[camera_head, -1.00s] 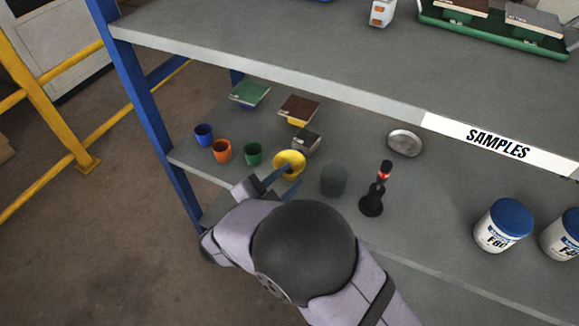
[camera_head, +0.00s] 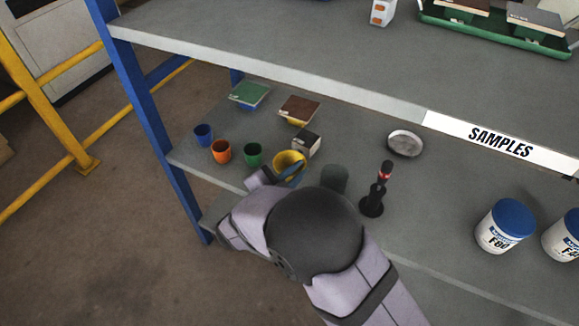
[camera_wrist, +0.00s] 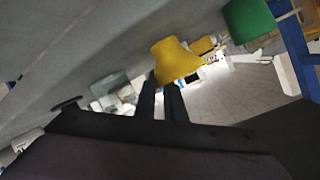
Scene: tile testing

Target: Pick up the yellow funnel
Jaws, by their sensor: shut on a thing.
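The yellow funnel (camera_head: 287,161) is on the lower shelf in the head view, to the right of the green cup, with my gripper in front of it. It also shows in the wrist view (camera_wrist: 174,60), right at the fingertips. My gripper (camera_head: 293,176) is shut on the funnel's near side; its fingers (camera_wrist: 163,88) stand close together there. My wrist and forearm hide part of the funnel's front and the shelf edge. I cannot tell whether the funnel is clear of the shelf.
Blue (camera_head: 203,133), orange (camera_head: 221,151) and green (camera_head: 253,155) cups stand left of the funnel.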

